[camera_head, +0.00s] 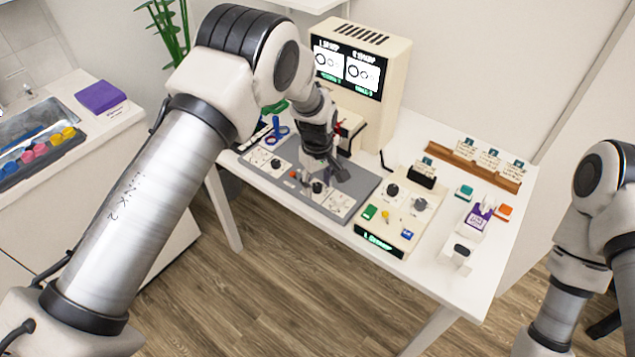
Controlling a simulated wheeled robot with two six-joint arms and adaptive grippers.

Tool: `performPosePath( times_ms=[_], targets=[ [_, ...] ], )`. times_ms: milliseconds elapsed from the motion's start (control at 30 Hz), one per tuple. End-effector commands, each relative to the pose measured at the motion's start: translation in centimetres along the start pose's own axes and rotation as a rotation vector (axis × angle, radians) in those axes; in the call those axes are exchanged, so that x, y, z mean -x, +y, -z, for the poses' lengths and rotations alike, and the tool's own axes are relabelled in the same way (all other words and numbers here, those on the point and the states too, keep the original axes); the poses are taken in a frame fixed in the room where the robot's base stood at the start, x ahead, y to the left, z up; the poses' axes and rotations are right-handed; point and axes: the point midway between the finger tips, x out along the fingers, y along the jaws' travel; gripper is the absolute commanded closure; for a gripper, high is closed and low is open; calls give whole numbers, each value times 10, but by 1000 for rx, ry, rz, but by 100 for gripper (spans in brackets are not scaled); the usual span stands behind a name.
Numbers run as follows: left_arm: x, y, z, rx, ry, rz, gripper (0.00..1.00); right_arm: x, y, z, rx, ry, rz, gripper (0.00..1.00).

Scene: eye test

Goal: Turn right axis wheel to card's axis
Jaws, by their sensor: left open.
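Black round knobs stand on the grey board: one (276,163) on its left white panel and one (317,187) near its front middle. Two more sit on the cream control box, a left (392,190) and a right (420,205). I cannot tell for sure which is the right axis wheel. A small card (427,162) stands in a black holder (422,175) behind the box; its print is too small to read. My left gripper (325,176) is open, pointing down just above the grey board, close to the front middle knob. My right gripper is out of view.
A cream machine (395,85) with two ring displays stands behind the board. A wooden rack (474,166) of cards is at the back right. A purple-and-white holder (477,217), a white stand (460,256) and small blocks occupy the right side. My right arm is beyond the table's right edge.

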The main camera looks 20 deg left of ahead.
Motion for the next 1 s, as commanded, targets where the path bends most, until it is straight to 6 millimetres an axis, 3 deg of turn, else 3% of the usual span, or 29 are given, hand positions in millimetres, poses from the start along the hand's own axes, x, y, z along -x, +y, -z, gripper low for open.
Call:
performPosePath(
  times_ms=[167,400,533,700,1000],
  targets=[
    [24,1,1,0,3,-3,49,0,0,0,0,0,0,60],
    [85,1,1,-1,3,-3,49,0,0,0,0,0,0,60],
    [108,1,0,0,1,-1,49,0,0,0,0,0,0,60],
    [119,0,0,0,0,1,49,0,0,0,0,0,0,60],
    [119,0,0,0,-1,1,49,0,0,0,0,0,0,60]
  ],
)
